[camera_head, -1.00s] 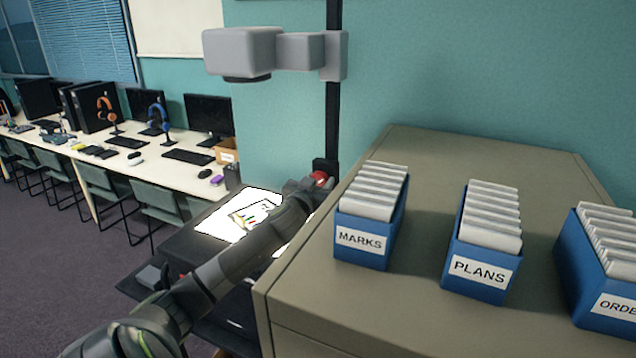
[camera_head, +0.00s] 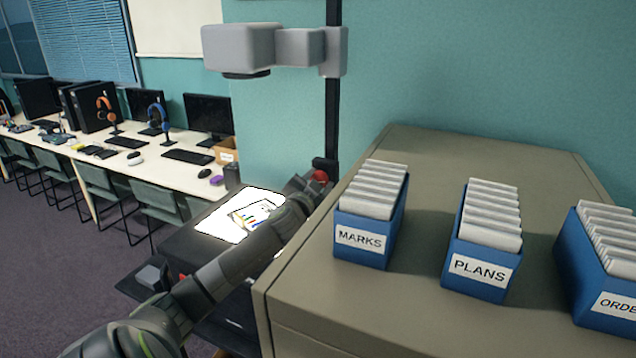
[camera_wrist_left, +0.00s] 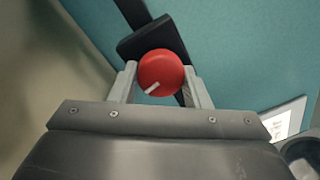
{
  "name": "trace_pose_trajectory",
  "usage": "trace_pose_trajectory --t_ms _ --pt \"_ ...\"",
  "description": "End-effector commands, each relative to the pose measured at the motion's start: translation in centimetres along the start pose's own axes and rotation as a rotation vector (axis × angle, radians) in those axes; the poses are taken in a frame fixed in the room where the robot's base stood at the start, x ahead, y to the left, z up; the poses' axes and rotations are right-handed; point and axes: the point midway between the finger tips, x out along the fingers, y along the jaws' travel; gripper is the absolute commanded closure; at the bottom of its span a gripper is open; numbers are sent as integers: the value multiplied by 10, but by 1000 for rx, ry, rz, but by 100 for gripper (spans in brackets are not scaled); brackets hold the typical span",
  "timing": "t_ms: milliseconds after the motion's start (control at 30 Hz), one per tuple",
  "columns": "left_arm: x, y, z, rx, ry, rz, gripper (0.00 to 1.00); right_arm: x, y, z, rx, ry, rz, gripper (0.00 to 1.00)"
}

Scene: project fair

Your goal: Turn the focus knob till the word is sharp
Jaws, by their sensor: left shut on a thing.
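The red focus knob (camera_head: 320,175) sits on a black block on the projector's dark post. In the left wrist view the knob (camera_wrist_left: 161,72) shows a white pointer mark toward its lower left. My left gripper (camera_head: 313,183) is shut on the knob, with one finger on each side of it. The projected word is not in view. My right gripper is not in view.
A beige cabinet (camera_head: 440,165) stands right of my arm. It holds blue card boxes labelled MARKS (camera_head: 360,240), PLANS (camera_head: 478,268) and one partly cut off (camera_head: 610,303). A long desk (camera_head: 150,172) with computers stands at the back left.

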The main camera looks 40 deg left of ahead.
Motion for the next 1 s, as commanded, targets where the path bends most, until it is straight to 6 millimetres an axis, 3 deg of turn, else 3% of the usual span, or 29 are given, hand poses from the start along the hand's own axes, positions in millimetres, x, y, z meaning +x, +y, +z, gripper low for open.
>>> trace_pose_trajectory --t_ms 67,100,267,633,1000 --pt "0 0 0 -1 0 0 80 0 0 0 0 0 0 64" --pt "0 0 0 -1 0 0 56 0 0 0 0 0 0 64" --pt "0 0 0 -2 0 0 35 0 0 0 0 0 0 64" --pt "0 -4 -6 -2 2 -2 35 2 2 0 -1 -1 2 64" --pt "3 -40 -60 -1 5 -3 35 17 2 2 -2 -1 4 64"
